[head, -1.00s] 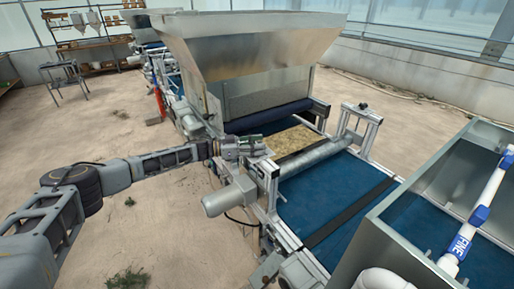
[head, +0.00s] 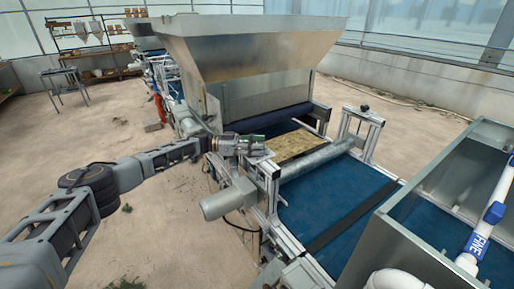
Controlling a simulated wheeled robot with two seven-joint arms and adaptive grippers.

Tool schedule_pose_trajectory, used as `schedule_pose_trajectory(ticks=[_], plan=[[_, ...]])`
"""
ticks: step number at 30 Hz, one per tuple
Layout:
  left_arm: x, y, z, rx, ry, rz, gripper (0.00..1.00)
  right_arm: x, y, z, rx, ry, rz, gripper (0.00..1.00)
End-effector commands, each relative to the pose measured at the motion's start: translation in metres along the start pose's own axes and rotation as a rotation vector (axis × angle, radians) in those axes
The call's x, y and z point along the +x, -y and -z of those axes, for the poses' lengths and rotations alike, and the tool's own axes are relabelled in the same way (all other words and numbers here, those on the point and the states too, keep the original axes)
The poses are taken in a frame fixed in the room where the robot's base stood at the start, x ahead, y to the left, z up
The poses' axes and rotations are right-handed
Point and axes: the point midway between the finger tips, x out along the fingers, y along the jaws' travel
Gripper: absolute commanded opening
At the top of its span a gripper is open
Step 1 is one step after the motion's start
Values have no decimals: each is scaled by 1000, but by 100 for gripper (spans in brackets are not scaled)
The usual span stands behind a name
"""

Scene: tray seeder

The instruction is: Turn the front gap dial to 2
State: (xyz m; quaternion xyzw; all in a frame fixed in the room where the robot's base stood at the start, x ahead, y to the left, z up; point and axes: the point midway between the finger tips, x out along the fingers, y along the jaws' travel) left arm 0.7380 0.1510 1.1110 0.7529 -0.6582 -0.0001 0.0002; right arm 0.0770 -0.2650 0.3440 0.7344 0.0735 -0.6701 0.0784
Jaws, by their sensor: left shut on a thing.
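My left gripper (head: 262,150) reaches in from the left to the top of the near post of the roller frame (head: 268,172). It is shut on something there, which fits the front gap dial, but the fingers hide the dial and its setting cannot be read. A matching dark knob (head: 364,107) sits on top of the far post of the same frame. The grey roller (head: 318,158) spans between the two posts. My right gripper is not in view.
A filled tray (head: 300,143) lies on the blue belt (head: 325,198) behind the roller. A big metal hopper (head: 240,50) stands over the line. A grey motor (head: 225,203) juts out below my gripper. A metal bin (head: 425,205) stands at right.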

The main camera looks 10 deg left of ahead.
Motion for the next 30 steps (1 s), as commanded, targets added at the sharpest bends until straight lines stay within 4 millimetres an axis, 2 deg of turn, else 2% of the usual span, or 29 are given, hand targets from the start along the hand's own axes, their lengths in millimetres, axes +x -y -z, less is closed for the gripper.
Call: schedule_pose_trajectory(ticks=[8,9,14,25,30], plan=[[0,1,2,1,-1,2,18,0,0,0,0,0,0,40],[0,1,2,1,-2,2,44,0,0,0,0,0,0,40],[0,1,1,1,-1,2,64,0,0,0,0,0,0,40],[-1,0,0,0,0,1,64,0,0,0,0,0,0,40],[-9,1,0,-1,0,3,64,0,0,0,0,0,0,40]])
